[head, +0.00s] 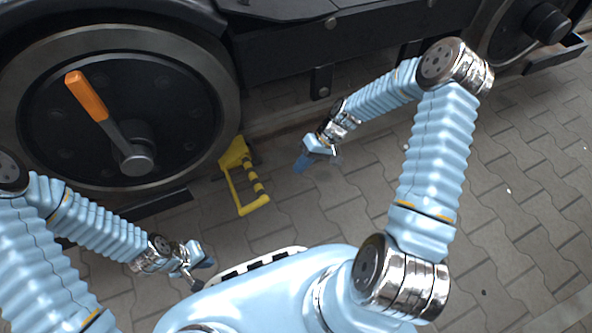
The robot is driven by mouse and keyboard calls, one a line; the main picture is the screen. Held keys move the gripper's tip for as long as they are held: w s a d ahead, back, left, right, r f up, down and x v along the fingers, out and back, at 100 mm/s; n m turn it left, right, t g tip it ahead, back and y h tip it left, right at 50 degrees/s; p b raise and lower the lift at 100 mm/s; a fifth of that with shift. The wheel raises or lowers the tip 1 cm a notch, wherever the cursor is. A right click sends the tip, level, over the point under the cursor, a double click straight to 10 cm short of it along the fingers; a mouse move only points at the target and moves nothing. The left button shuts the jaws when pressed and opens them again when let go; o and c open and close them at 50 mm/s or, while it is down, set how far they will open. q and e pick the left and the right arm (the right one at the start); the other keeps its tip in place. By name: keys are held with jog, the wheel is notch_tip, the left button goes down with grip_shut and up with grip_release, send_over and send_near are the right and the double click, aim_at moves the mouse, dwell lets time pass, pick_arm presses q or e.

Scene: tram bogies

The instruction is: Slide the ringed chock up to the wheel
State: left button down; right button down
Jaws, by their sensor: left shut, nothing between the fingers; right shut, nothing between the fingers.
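The yellow chock (236,154) sits on the paving at the lower right edge of the big dark wheel (185,85). Its yellow handle frame (249,208), with dark rings on one bar, reaches from it toward me. The chock's wedge looks very close to the wheel rim; I cannot tell whether they touch. My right gripper (302,162) is shut and empty, to the right of the chock and apart from it. My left gripper (203,272) is shut and empty, nearer to me and below left of the handle, apart from it.
A lever with an orange grip (86,95) stands out from the wheel hub. The dark bogie frame (290,55) runs along the back, with another wheel (508,35) at the upper right. The paving (520,190) on the right is clear.

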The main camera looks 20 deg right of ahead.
jog(key=a+r+b+x, duration=0.1)
jog(key=a+b+x, duration=0.1)
jog(key=x, duration=1)
jog(key=shift+r, duration=0.3)
jog(key=shift+s+d, duration=0.1)
jog(key=a+b, duration=0.1)
jog(key=a, duration=0.6)
jog(key=shift+s, duration=0.1)
jog(key=shift+a, duration=0.5)
